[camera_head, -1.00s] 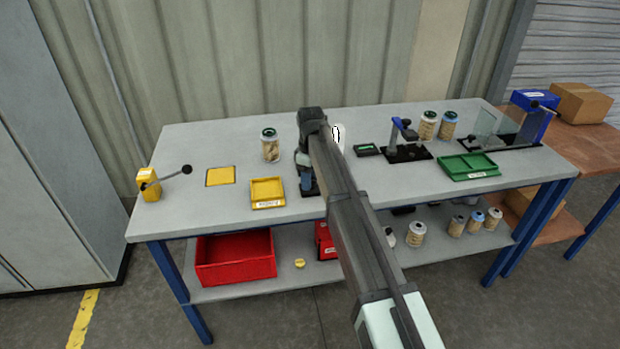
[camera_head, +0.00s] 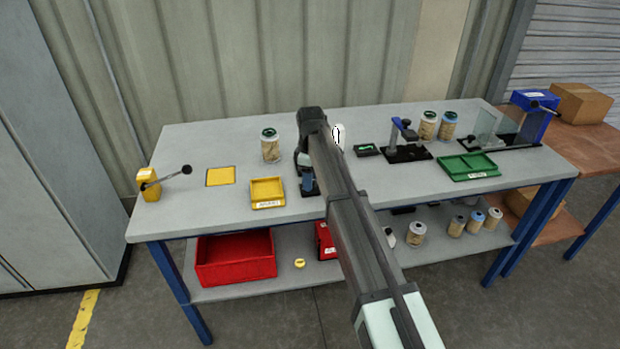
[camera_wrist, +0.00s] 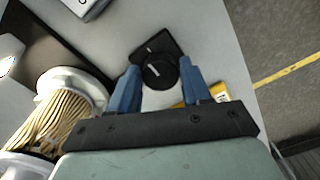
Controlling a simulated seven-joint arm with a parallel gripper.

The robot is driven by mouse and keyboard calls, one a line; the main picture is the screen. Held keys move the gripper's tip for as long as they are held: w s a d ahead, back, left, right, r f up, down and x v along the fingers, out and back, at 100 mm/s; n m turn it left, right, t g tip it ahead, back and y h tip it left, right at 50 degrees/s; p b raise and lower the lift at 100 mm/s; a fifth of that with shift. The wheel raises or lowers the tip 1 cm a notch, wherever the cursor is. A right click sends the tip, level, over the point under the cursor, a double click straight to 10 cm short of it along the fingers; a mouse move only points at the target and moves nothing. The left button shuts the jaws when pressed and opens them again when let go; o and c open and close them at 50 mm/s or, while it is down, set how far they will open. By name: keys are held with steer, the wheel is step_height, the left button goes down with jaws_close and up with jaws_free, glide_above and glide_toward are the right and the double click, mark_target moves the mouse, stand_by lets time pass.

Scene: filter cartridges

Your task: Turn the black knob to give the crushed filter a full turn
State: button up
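The black knob (camera_wrist: 159,72) with a pale line on top sits on a dark plate on the bench, in the wrist view. My gripper (camera_wrist: 159,68) has its blue fingers apart, one on each side of the knob, with a narrow gap seeming to show at the left finger. A pleated tan filter with pale end caps (camera_wrist: 66,105) lies left of the fingers in the wrist view; I cannot tell whether it is crushed. In the head view my gripper (camera_head: 308,182) is low over the bench, and my arm hides the knob and this filter.
A yellow tray (camera_head: 282,203) lies left of my gripper and a jar-like filter (camera_head: 270,157) stands behind it. A black stand (camera_head: 407,154), a green tray (camera_head: 441,170) and two filters (camera_head: 428,125) are to the right. The bench front is mostly clear.

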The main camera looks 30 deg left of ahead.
steer(key=o, duration=0.4)
steer(key=shift+c, duration=0.2)
steer(key=shift+r, duration=0.1)
step_height(320, 180, up, 14)
steer(key=shift+f, duration=0.2)
steer(key=shift+w, duration=0.1)
stand_by(0.5)
